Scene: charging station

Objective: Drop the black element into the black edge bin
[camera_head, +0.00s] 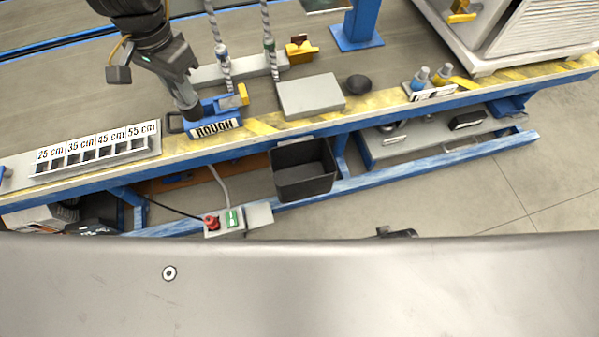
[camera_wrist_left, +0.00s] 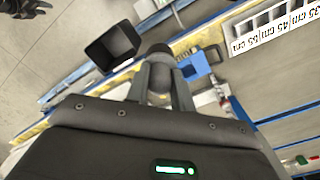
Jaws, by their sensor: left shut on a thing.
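My left gripper (camera_head: 182,90) reaches down from the upper left in the head view, over the table near its front edge. In the left wrist view the left gripper (camera_wrist_left: 161,75) is shut on a dark, rounded element (camera_wrist_left: 159,54), held between its two fingertips. In the head view the held element (camera_head: 190,105) is small and hard to tell from the fingers. The black edge bin (camera_head: 303,172) hangs at the table's front edge, to the right of the gripper and lower. It also shows in the wrist view (camera_wrist_left: 112,46), up and left of the held element.
A blue holder marked ROUGH (camera_head: 216,127) is close beside the gripper. A grey block (camera_head: 311,96) and a dark round piece (camera_head: 358,84) lie on the table behind the bin. A labelled rack (camera_head: 95,150) stands at the left edge.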

